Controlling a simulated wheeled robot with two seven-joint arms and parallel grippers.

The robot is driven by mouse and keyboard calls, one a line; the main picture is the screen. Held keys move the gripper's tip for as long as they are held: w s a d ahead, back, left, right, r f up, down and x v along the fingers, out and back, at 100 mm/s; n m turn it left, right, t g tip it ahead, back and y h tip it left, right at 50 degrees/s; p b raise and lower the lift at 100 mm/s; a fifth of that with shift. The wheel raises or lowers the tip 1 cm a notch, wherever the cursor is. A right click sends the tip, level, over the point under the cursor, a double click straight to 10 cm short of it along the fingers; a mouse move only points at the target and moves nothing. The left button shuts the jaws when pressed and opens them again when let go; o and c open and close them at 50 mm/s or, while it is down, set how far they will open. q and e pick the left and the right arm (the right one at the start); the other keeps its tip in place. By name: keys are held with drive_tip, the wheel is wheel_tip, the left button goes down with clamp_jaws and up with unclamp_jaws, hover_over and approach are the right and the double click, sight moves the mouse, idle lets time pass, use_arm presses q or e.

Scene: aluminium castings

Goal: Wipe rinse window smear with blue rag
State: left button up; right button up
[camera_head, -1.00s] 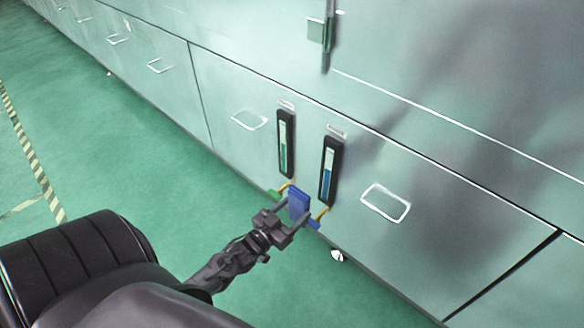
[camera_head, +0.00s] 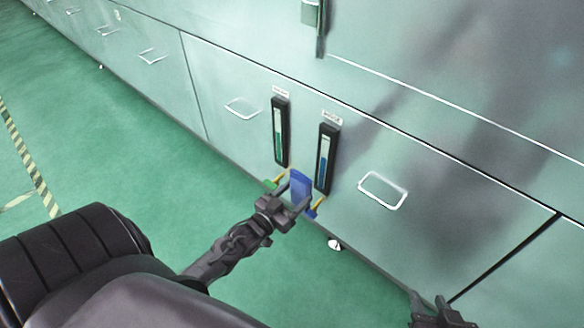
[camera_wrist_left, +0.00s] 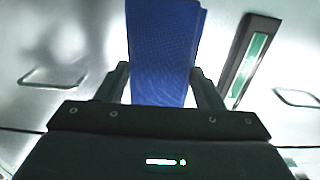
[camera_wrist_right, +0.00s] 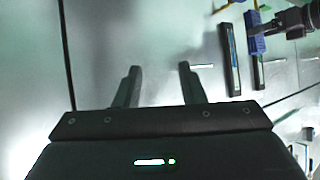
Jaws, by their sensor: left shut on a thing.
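My left gripper (camera_head: 292,192) is shut on the blue rag (camera_head: 300,186), which stands up between its fingers in front of the machine's lower panel. The rag also fills the middle of the left wrist view (camera_wrist_left: 163,52). Two upright black-framed windows are on the panel: one with a green strip (camera_head: 280,132) and one with a blue strip (camera_head: 326,158). The rag is just below them. Their labels are too small to read, and I cannot make out a smear. My right gripper (camera_wrist_right: 160,80) is open and empty, facing the panel; part of it shows in the head view (camera_head: 436,312).
The metal panel has white-outlined handles (camera_head: 382,190) beside the windows. Yellow pieces with green and blue ends (camera_head: 314,208) sit below the windows, near the left gripper. The green floor (camera_head: 110,145) is clear; a striped line runs at the left.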

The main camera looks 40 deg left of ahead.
use_arm(q)
drive_tip(key=w+b, duration=0.1)
drive_tip(key=w, duration=0.2)
drive_tip(key=shift+d+b, duration=0.15)
drive_tip(key=shift+b, duration=0.2)
drive_tip(key=shift+w, duration=0.25)
use_arm(e)
drive_tip(key=w+r+t+y, duration=0.1)
drive_tip(key=w+r+t, duration=0.1)
drive_tip(key=r, duration=0.5)
drive_tip(key=w+r+t+y, duration=0.1)
drive_tip(key=w+r+t, duration=0.2)
drive_tip(key=r+t, duration=0.2)
drive_tip(key=shift+a+r+y, duration=0.25)
drive_tip(key=shift+r+y, duration=0.15)
drive_tip(key=shift+r, duration=0.9)
use_arm(q)
drive_tip(key=shift+w+d+b, duration=0.1)
drive_tip(key=shift+w+b, duration=0.3)
drive_tip(key=shift+w, duration=0.65)
use_arm(e)
drive_tip(key=shift+f, duration=0.35)
